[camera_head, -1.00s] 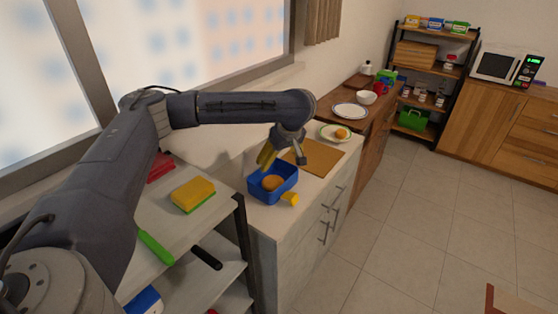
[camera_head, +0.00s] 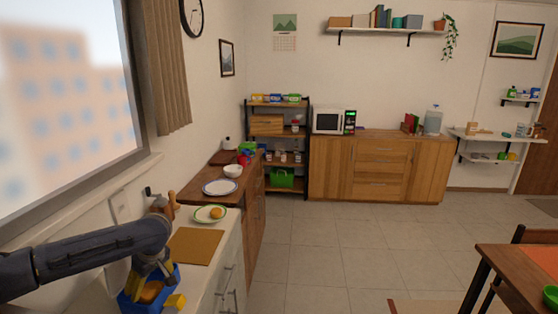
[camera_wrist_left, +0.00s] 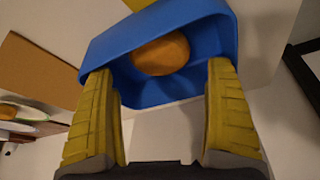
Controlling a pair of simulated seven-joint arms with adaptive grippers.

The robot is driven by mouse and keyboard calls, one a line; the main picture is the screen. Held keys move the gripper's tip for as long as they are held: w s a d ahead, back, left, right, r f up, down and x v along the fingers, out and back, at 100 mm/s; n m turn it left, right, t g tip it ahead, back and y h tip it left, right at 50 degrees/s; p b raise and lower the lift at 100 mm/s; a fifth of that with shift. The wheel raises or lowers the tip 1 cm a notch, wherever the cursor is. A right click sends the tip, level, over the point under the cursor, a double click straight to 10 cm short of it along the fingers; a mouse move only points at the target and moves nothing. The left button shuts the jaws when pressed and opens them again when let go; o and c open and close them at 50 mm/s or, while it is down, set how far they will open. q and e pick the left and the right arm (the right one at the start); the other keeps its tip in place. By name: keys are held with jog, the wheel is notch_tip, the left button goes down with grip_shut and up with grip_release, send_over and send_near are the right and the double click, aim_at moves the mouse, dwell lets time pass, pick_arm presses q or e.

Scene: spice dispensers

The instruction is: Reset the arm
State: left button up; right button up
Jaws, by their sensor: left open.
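My left gripper (camera_head: 150,274) has yellow fingers and reaches in from the left, at the blue bin (camera_head: 127,303) on the white counter. The gripper also shows in the left wrist view (camera_wrist_left: 160,72). Its fingers are spread, with nothing gripped between them. The bin's opening (camera_wrist_left: 100,55) is just ahead of the fingertips; whether they touch it I cannot tell. A round orange-brown item (camera_wrist_left: 162,54) lies inside the bin. My right gripper is not in view.
A yellow item (camera_head: 175,301) is beside the bin. A tan board (camera_head: 196,246) and a green-rimmed plate (camera_head: 203,217) with an orange item lie further along the counter. A wall and window (camera_head: 70,110) are close on the left.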

aim_at(151, 289)
pick_arm(q)
jog(key=shift+x, duration=1)
jog(key=shift+a+f, duration=0.1)
jog(key=shift+f, duration=0.65)
jog(key=shift+r, duration=0.1)
